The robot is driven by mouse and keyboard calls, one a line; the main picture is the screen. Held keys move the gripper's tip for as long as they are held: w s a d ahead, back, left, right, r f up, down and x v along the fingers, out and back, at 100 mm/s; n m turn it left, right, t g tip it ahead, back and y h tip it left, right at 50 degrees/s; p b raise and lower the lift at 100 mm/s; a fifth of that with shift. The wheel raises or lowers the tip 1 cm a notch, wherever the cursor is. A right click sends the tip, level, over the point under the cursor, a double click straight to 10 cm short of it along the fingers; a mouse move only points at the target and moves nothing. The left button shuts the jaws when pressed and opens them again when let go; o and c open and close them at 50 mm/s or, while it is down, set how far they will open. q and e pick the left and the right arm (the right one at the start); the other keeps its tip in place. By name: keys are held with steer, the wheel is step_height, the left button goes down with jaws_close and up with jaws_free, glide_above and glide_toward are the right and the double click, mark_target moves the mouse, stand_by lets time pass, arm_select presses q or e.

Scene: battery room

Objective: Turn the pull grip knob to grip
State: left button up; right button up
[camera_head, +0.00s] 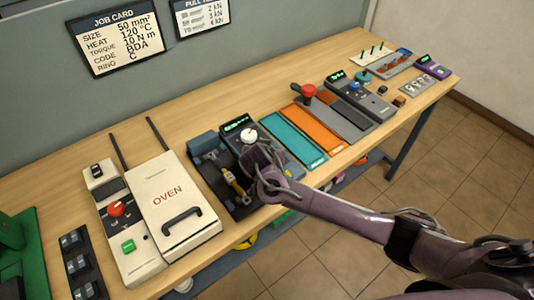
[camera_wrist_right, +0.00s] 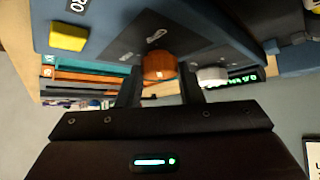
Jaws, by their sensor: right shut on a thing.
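The pull tester (camera_head: 240,130) is a dark unit with a green display and a white knob (camera_head: 249,135) near the middle of the bench. My right gripper (camera_head: 257,158) is over its panel, just in front of the white knob. In the right wrist view an orange knob (camera_wrist_right: 160,67) sits between the fingers of my right gripper (camera_wrist_right: 161,83), which is shut on it. The white knob (camera_wrist_right: 213,75) shows beside the right finger there. The orange knob is hidden by the gripper in the head view. My left gripper is not in view.
A yellow button (camera_wrist_right: 68,37) is on the panel near the gripper. The white oven (camera_head: 172,205) stands to the left. Teal (camera_head: 292,138) and orange (camera_head: 320,129) strips lie to the right, then a red-knobbed unit (camera_head: 309,91). A job card (camera_head: 115,38) hangs behind.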

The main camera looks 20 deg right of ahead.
steer(key=shift+w+r, duration=0.1)
steer(key=o, duration=1)
steer(key=shift+c, duration=0.2)
steer(key=v, duration=0.6)
steer(key=shift+r+b, duration=0.15)
steer(key=shift+b, duration=0.15)
steer(key=shift+s+a+r, duration=0.25)
steer(key=shift+s+r, duration=0.15)
steer(key=shift+s, duration=0.25)
